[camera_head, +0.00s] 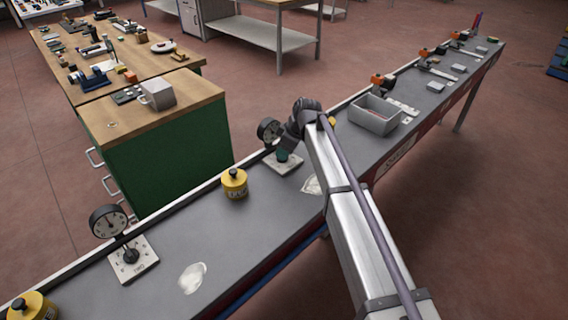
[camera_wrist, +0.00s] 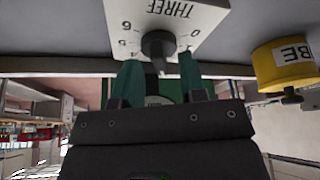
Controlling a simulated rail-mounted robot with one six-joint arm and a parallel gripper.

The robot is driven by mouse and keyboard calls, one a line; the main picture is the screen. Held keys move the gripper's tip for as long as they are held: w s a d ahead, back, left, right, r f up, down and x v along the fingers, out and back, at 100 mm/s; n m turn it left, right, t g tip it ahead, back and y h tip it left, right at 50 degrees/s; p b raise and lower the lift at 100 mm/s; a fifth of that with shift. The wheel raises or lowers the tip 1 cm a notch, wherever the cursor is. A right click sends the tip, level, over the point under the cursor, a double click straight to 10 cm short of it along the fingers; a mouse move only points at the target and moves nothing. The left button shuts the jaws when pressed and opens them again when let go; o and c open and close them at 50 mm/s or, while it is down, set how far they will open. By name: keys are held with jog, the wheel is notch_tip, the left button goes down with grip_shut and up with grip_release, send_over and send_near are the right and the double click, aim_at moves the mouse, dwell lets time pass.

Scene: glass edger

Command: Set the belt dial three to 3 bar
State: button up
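The belt dial three is a pale plate (camera_wrist: 205,14) with a black knob (camera_wrist: 158,44); the wrist view shows it upside down, with "THREE" and numbers around the knob. In the head view the plate (camera_head: 288,166) lies on the belt bench, partly hidden by my gripper (camera_head: 283,153). Its round gauge (camera_head: 268,130) stands behind it; the needle is too small to read. In the wrist view my gripper (camera_wrist: 158,66) has its two green fingers apart, one on each side of the knob's end. I see gaps between the fingers and the knob.
A yellow canister (camera_head: 235,183) stands left of dial three. Dial two (camera_head: 132,258) with its gauge (camera_head: 109,222) is further left, near another yellow canister (camera_head: 33,306). A grey bin (camera_head: 375,115) stands to the right. A green workbench (camera_head: 165,150) is behind the belt.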

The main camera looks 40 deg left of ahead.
jog(key=shift+a+f, duration=0.2)
jog(key=shift+f, duration=0.4)
jog(key=shift+r, duration=0.2)
jog(key=shift+c, duration=0.2)
grip_shut()
jog(key=shift+s, duration=0.1)
jog(key=shift+s+d+m+t, duration=0.15)
jog(key=shift+m+t, duration=0.25)
jog(key=shift+m, duration=0.7)
jog(key=shift+m+t, duration=0.5)
jog(key=shift+m, duration=0.7)
